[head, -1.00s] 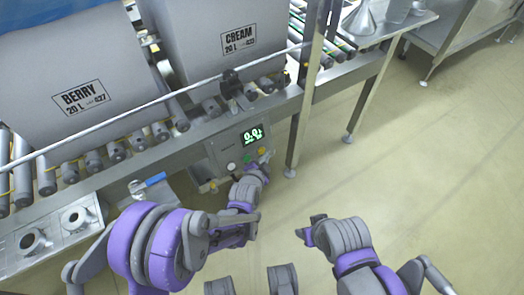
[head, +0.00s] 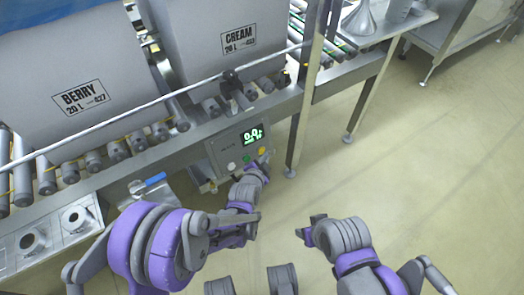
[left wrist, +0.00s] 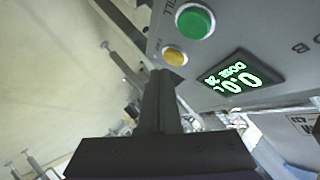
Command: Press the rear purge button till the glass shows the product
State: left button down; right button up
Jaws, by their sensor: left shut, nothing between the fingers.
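The control panel (head: 238,150) on the front of the roller frame carries a lit green display (head: 252,135), a yellow button (head: 262,150), a green button (head: 247,158) and a pale button (head: 232,166). I cannot read which one is marked purge. My left gripper (head: 264,164) is shut and empty just below the panel's right part. In the left wrist view its closed fingers (left wrist: 160,76) end right beside the yellow button (left wrist: 174,56); contact cannot be told. The green button (left wrist: 195,20) is beyond. My right gripper (head: 309,227) hangs over the floor, away from the panel. I cannot make out a sight glass.
The berry box (head: 70,70) and cream box (head: 215,45) stand on the rollers above the panel. A blue-handled fitting (head: 155,180) is left of the panel. A frame post (head: 303,110) stands close on the right. Floor (head: 420,180) to the right is clear.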

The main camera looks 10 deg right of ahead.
pick_arm(q)
jog(key=shift+w+f, duration=0.1)
jog(key=shift+w+a+b, duration=0.15)
jog(key=shift+w+b, duration=0.1)
jog(key=shift+b, duration=0.25)
jog(key=shift+w+a+f, duration=0.15)
jog(key=shift+w+f, duration=0.05)
jog(key=shift+w, duration=0.15)
dwell(1.0)
jog(key=shift+s+d+r+p, duration=0.25)
jog(key=shift+s+d+p, duration=0.05)
jog(key=shift+s+p, duration=0.4)
